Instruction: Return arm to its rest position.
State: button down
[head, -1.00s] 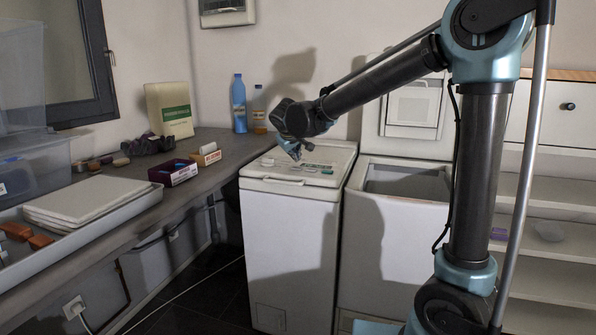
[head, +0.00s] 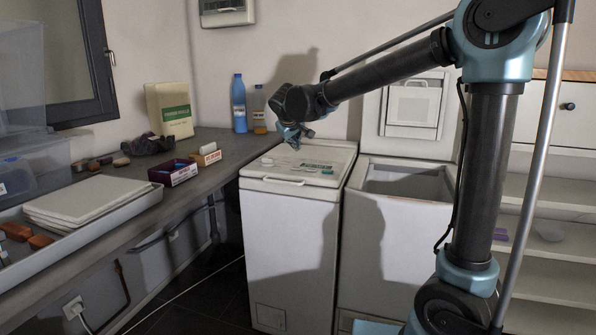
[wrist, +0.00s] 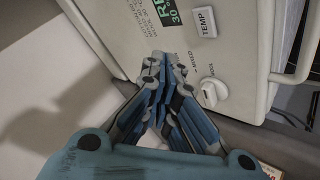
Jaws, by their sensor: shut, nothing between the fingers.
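My gripper (head: 295,136) hangs in the air over the back part of the left toploader (head: 290,215), whose lid is closed. In the wrist view my gripper (wrist: 165,62) has its blue fingers drawn together with nothing between them. Beyond the fingertips the wrist view shows the toploader's white panel with a TEMP button (wrist: 204,21), a knob (wrist: 212,92) and a green display (wrist: 175,10). My arm reaches in from the right side of the head view, bent at the elbow.
The right toploader (head: 390,225) stands open with its lid raised. A worktop (head: 225,148) on the left holds a blue bottle (head: 239,103), a detergent box (head: 169,110), a small dark box (head: 173,172) and a tray (head: 75,232). Shelves (head: 560,250) stand at the right.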

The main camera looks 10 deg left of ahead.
jog(key=shift+d, duration=0.1)
jog(key=d, duration=0.5)
jog(key=s+d+f+m+g+h, duration=0.1)
jog(key=d, duration=0.5)
jog(key=d+f+m, duration=0.1)
jog(key=d, duration=0.5)
jog(key=shift+s+g+h, duration=0.2)
jog(key=shift+g+h, duration=0.1)
jog(key=s+d+f+m+g, duration=0.25)
jog(key=s+d+f, duration=0.35)
jog(key=s+d, duration=0.5)
jog(key=s+d+f+m+g, duration=0.25)
jog(key=s+d+f, duration=0.35)
jog(key=d, duration=0.9)
jog(key=s+d+f+m, duration=0.3)
jog(key=s+f, duration=0.5)
jog(key=s, duration=0.4)
jog(key=shift+s+d+f, duration=0.2)
jog(key=shift+s+d, duration=0.05)
jog(key=shift+s, duration=0.05)
jog(key=shift+w+f, duration=0.2)
jog(key=shift+w, duration=0.3)
